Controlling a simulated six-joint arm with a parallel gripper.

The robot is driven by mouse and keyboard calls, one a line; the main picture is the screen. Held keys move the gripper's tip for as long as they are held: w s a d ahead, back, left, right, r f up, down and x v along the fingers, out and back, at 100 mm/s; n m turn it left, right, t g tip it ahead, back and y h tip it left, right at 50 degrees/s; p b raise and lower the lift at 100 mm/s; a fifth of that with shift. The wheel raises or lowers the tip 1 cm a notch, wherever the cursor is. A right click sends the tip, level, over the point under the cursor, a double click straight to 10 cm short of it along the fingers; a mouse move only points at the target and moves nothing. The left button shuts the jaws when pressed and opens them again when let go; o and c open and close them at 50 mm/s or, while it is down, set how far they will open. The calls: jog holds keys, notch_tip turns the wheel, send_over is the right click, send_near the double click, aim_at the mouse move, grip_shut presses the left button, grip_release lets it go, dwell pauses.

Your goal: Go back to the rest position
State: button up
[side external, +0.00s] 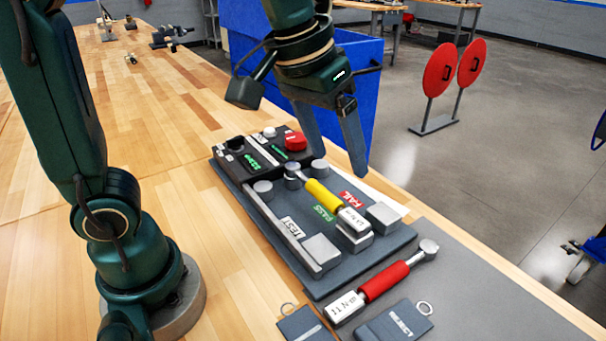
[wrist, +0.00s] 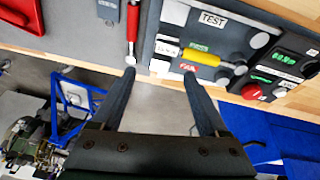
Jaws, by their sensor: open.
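My gripper (side external: 338,160) is open and empty, above the far edge of the test fixture in the side external view. In the wrist view its two fingers (wrist: 159,74) are spread apart with nothing between the tips. A wrench with a yellow handle (side external: 322,195) lies across the fixture's grey blocks; its handle also shows in the wrist view (wrist: 203,50). The fixture's dark plate (side external: 405,237) carries TEST, PASS and FAIL labels. A red-handled wrench (side external: 383,281) lies beside the plate on a grey mat (side external: 470,290); it also shows in the wrist view (wrist: 132,22).
A black box with green displays and a red button (side external: 295,141) stands at the fixture's back. Two dark tags (side external: 395,322) lie near the front. A blue panel (side external: 362,75) stands behind my gripper.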

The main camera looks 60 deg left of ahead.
jog(key=s+a+f, duration=0.2)
jog(key=s, duration=0.3)
jog(key=s+a+f+m+t, duration=0.1)
jog(key=s+a+f, duration=0.1)
jog(key=s, duration=0.3)
jog(key=shift+s+f+m+t+y, duration=0.25)
jog(key=shift+m+t+y, duration=0.05)
